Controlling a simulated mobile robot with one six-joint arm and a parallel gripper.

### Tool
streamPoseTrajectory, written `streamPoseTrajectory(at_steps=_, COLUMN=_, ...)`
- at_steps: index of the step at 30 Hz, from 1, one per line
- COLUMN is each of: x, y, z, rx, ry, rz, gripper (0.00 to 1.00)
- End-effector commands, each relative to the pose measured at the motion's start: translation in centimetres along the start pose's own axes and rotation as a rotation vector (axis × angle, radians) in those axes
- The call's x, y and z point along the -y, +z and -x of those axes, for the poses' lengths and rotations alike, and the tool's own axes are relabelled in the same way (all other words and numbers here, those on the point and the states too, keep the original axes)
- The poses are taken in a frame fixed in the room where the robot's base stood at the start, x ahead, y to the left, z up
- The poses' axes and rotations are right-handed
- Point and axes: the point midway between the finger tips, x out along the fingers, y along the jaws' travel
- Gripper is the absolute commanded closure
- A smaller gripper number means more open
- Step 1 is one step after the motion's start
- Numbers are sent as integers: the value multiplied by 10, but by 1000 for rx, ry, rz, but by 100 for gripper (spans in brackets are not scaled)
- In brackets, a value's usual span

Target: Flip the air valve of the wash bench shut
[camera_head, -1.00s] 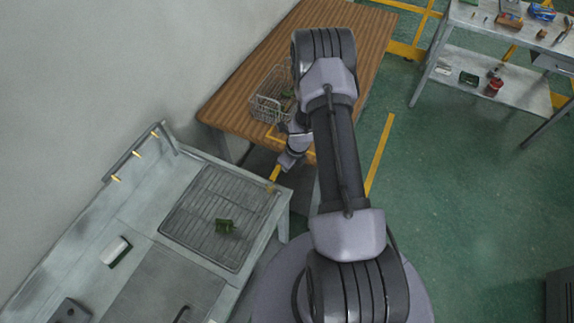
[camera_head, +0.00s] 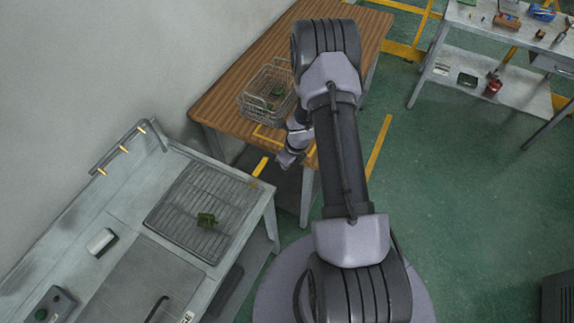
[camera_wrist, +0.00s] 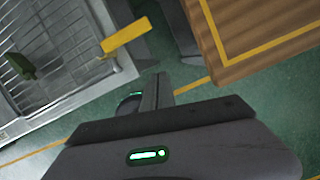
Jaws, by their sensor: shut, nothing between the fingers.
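The wash bench (camera_head: 118,205) stands at the left in the head view. A yellow lever (camera_wrist: 125,38), which looks like the air valve's handle, sticks out past the bench's corner in the wrist view. In the head view it seems to be the yellow bar (camera_head: 260,166) beyond the bench's far right corner. My gripper (camera_head: 285,160) hangs in the gap between bench and wooden table, right of the lever and apart from it. Its fingers (camera_wrist: 150,95) are together and empty in the wrist view. The valve's body is too small to make out clearly.
A wooden table (camera_head: 235,105) with a wire basket (camera_head: 268,92) stands close behind my gripper. A green piece (camera_head: 207,219) lies on the bench's grate (camera_head: 185,235). A grey shelf table (camera_head: 510,85) stands at the back right.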

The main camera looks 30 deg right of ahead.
Motion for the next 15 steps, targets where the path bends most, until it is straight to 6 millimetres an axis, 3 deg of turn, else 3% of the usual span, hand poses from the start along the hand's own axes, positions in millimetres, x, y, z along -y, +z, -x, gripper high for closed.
streamPoseTrajectory(at_steps=1, x=0, y=2, z=18, rx=0, ry=0, rz=1, gripper=100)
streamPoseTrajectory(at_steps=6, x=2, y=2, z=53, rx=0, ry=0, rz=2, gripper=100)
streamPoseTrajectory(at_steps=10, x=3, y=1, z=68, rx=-1, ry=2, rz=1, gripper=100)
streamPoseTrajectory(at_steps=15, x=3, y=0, z=73, rx=-2, ry=3, rz=2, gripper=100)
